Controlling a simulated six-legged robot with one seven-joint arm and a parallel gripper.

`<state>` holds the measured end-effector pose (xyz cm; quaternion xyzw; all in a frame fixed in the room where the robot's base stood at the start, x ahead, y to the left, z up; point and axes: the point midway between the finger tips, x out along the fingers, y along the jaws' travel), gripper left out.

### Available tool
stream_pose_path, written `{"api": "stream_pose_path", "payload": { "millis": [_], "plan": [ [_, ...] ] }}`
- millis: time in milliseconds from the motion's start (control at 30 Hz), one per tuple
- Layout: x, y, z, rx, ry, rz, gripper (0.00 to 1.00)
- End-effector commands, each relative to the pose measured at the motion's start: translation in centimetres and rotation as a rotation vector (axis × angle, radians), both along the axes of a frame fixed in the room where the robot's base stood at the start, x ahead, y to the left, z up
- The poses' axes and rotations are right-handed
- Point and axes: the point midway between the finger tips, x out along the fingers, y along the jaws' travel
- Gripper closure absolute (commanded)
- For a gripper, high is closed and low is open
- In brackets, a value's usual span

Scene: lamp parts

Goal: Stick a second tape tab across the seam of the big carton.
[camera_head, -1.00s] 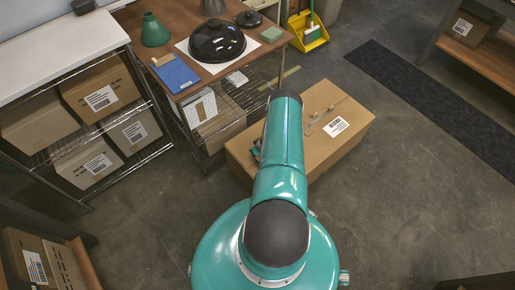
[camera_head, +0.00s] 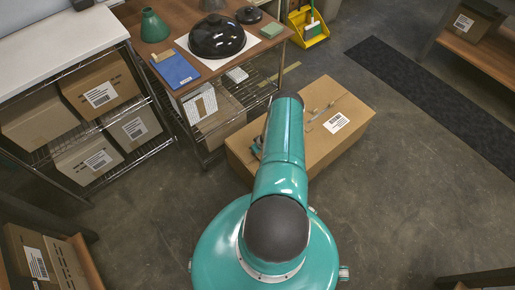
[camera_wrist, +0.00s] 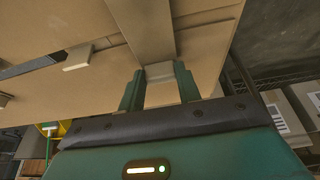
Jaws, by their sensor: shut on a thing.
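The big carton (camera_head: 345,106) stands on the floor in front of me, with a white label on its top; my arm covers part of it. In the wrist view, the carton's brown face (camera_wrist: 219,56) fills the upper part, and its seam runs across, dark at the left. A small pale tab (camera_wrist: 78,57) lies across the seam left of my gripper. My gripper (camera_wrist: 158,82) is shut on a tan tape tab (camera_wrist: 142,28), which stretches away over the seam line. I cannot tell whether the held tab touches the carton. In the head view the arm mostly hides the gripper.
A brown table (camera_head: 166,48) behind the carton bears a black lamp shade (camera_head: 216,37), a blue folder (camera_head: 175,68) and a green cone (camera_head: 154,26). A wire shelf with several boxes stands left. A yellow dustpan (camera_head: 308,28) is at the back. Floor right of the carton is clear.

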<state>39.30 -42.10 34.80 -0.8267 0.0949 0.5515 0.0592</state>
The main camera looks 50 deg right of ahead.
Motion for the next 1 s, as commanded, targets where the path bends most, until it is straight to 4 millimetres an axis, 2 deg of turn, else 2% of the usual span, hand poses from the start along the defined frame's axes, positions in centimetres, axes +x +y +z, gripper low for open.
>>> {"api": "stream_pose_path", "payload": {
  "millis": [1000],
  "plan": [
    [0.04, 0.01, -0.99, 0.000, -0.001, 0.001, 0.87]
  ]
}}
